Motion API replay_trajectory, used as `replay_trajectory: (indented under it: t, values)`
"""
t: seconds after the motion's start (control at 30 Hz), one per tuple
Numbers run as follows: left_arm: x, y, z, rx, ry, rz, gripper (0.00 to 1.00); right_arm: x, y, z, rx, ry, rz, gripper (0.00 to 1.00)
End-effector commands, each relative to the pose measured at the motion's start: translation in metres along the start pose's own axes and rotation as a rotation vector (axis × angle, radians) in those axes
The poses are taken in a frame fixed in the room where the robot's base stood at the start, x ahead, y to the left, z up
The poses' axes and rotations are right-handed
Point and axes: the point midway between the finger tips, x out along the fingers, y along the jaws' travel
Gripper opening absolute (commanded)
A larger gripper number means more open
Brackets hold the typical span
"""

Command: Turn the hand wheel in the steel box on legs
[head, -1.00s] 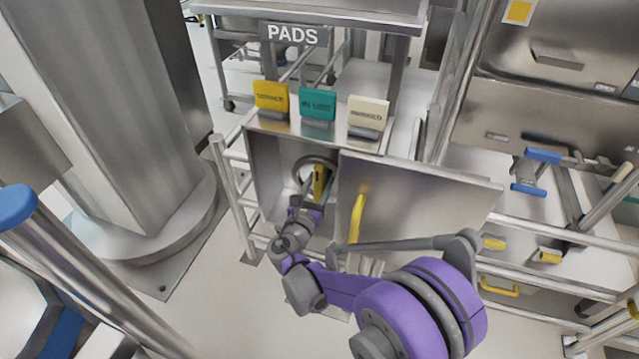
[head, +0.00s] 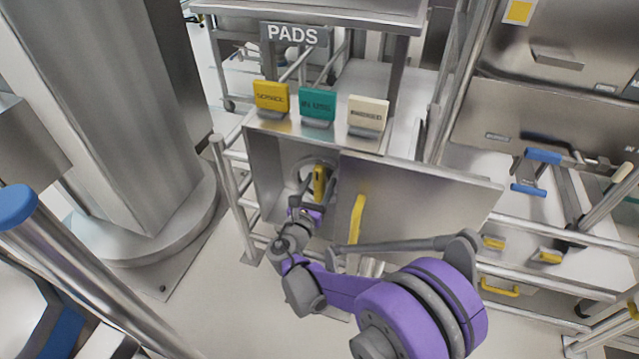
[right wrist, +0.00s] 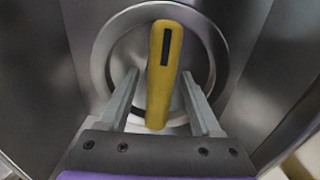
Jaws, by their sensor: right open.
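The steel box (head: 262,172) on legs stands open at the centre of the head view, its door (head: 425,205) with a yellow handle (head: 356,218) swung out to the right. Inside is the round hand wheel (head: 301,166) with a yellow grip (head: 319,182). In the right wrist view the wheel (right wrist: 106,52) fills the upper middle, and its yellow grip (right wrist: 160,85) stands nearly upright. My right gripper (head: 318,186) reaches into the box; in the wrist view its open fingers (right wrist: 158,88) stand on either side of the grip, with gaps. My left gripper is not in view.
Yellow, teal and white tags (head: 317,106) stand on the box top under a PADS sign (head: 293,36). A thick steel column (head: 115,110) stands on the left. Rails and a steel cabinet (head: 560,110) with blue and yellow handles stand on the right.

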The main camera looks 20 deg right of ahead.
Motion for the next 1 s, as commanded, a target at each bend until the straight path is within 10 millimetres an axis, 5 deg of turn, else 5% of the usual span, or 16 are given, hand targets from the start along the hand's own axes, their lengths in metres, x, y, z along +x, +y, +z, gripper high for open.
replay_trajectory:
  t: [0.53,1.0]
  values:
    - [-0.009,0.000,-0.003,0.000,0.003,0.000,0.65,-0.093,0.001,0.001,0.001,0.001,0.004,0.65]
    - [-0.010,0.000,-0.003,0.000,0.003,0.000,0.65,-0.107,0.000,0.000,0.000,0.001,0.001,0.65]
